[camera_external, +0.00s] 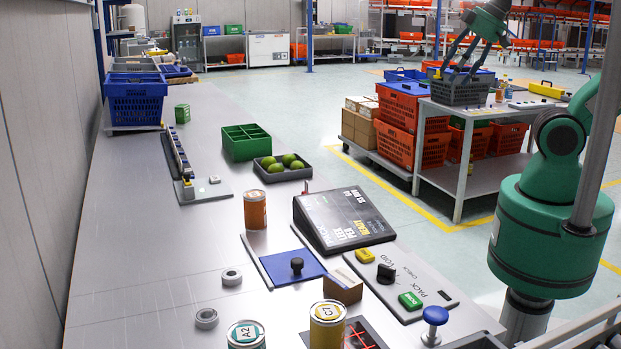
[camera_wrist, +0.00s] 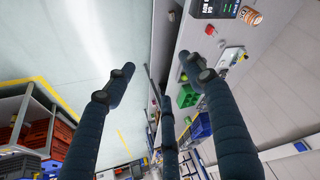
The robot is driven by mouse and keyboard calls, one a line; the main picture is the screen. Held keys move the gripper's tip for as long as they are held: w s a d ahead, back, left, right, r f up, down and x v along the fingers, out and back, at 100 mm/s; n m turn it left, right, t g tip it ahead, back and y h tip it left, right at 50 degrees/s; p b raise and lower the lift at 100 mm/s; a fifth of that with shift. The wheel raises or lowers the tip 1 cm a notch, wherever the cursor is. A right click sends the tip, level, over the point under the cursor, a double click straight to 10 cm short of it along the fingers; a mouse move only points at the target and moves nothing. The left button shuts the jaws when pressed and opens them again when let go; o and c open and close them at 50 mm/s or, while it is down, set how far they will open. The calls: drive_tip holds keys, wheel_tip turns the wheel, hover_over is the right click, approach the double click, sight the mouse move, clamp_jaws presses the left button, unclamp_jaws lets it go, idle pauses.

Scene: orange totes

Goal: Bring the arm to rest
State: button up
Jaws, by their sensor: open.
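My gripper (camera_external: 461,68) is raised at the upper right of the external view, at the end of my green arm. Its dark fingers are spread and hold nothing. In the picture it overlaps a grey crate (camera_external: 458,94) on a side table; the gap between them cannot be told. In the wrist view the three fingers of my gripper (camera_wrist: 160,84) stand apart with nothing between them. Beyond them are the floor and the long grey bench, seen tilted.
The long grey bench (camera_external: 130,230) carries cans, a display (camera_external: 345,220), a green divided box (camera_external: 246,142), a tray of green fruit (camera_external: 282,172) and a blue basket (camera_external: 136,101). The side table (camera_external: 470,125) stands beside orange totes (camera_external: 400,108). Open floor lies between bench and table.

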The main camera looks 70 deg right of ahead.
drive_tip(key=shift+s+d+f, duration=0.2)
drive_tip(key=shift+s+f, duration=0.1)
drive_tip(key=shift+s, duration=0.15)
drive_tip(key=shift+o, duration=0.5)
idle(1.2)
